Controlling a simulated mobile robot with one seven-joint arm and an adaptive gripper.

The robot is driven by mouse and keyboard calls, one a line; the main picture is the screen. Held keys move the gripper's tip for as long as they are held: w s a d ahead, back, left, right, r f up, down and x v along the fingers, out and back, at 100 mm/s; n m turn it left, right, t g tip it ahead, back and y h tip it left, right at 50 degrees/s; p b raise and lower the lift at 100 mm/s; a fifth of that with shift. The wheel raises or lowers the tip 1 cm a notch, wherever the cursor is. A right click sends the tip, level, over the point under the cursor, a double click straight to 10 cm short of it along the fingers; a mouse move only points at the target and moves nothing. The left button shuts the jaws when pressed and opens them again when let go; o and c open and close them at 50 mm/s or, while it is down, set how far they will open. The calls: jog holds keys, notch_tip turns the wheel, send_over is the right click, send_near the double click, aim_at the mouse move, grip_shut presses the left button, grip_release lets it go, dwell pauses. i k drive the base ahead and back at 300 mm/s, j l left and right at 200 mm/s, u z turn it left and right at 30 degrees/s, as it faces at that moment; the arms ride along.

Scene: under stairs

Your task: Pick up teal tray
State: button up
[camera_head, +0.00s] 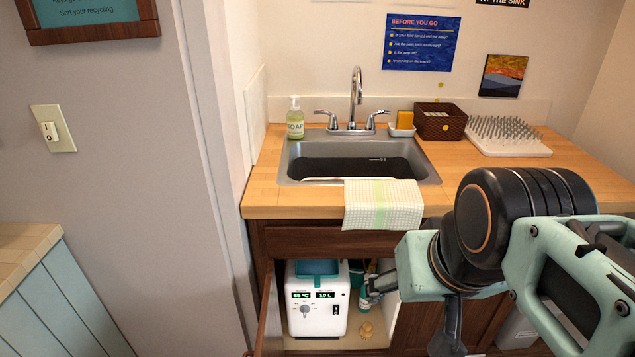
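A teal, tray-like piece (318,268) rests at the top of a white box-shaped appliance (316,308) inside the open cabinet under the sink. Only part of it shows, and I cannot tell whether it is loose or set into the appliance. My gripper (385,285) is at the end of my arm on the right, just in front of the cabinet opening and to the right of the appliance. It appears apart from the teal piece. I cannot make out its fingertips clearly, nor whether it holds anything.
An open cabinet door (269,315) stands left of the appliance. Bottles (370,280) and a small tan object (366,329) are to its right. The wooden counter (460,188) above holds a sink (430,180), a hanging towel (383,205) and a drying rack (508,136).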

aim_at(316, 269)
jog(key=i+l+u, duration=0.25)
jog(key=i+l, duration=0.2)
jog(key=i+l+u, duration=0.2)
jog(key=i+l, duration=0.2)
jog(key=l, duration=0.25)
jog(key=l+u, duration=0.35)
jog(key=l, duration=0.6)
jog(key=i+j+z, duration=0.15)
jog(key=j, duration=0.25)
jog(key=i, duration=0.1)
